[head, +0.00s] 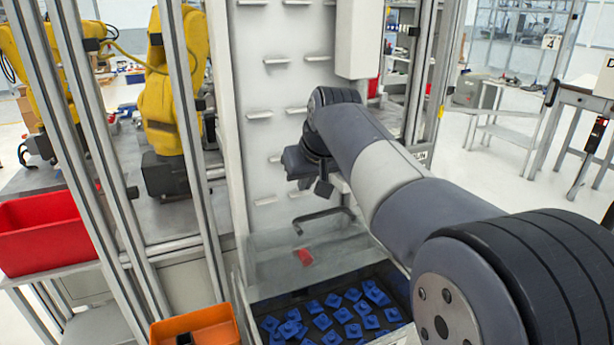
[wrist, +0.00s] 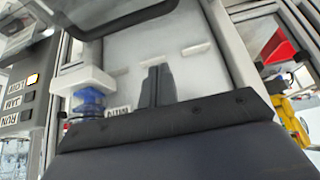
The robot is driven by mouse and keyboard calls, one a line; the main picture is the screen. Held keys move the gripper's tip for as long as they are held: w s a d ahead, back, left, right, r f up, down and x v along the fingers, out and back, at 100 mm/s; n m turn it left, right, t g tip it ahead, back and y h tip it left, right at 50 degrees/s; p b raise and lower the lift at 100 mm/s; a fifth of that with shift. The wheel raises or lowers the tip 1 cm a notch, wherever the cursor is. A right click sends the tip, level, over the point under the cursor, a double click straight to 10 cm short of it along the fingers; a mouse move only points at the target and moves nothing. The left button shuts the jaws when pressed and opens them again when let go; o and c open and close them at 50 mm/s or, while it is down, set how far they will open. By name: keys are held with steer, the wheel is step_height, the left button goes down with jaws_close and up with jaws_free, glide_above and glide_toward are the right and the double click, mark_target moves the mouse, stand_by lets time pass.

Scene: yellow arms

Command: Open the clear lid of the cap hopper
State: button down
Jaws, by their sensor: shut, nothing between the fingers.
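The cap hopper (head: 258,309) is at the bottom middle of the head view, with several blue caps (head: 345,316) inside. Its clear lid (head: 345,252) shows as a see-through panel that appears raised at the back of the hopper, with the caps uncovered in front. A red mark (head: 304,257) is on or behind the panel. A dark bar handle (head: 322,215) is near the panel's top. My gripper (head: 324,188) is just above the handle and appears apart from it. In the wrist view, its fingers (wrist: 158,86) are together and empty. The lid is not clearly seen there.
A white column with small ledges (head: 282,60) stands behind the hopper. An orange bin (head: 195,326) and a red bin (head: 45,232) are at left, beside metal posts and yellow arms (head: 172,90).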

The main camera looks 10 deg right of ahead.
steer(key=shift+s+d+f, duration=0.1)
steer(key=shift+s+f, duration=0.1)
steer(key=shift+f, duration=0.7)
steer(key=shift+s+f, duration=0.15)
steer(key=shift+f, duration=0.7)
steer(key=shift+s+d+f, duration=0.1)
steer(key=shift+s+f, duration=0.1)
steer(key=shift+f, duration=0.7)
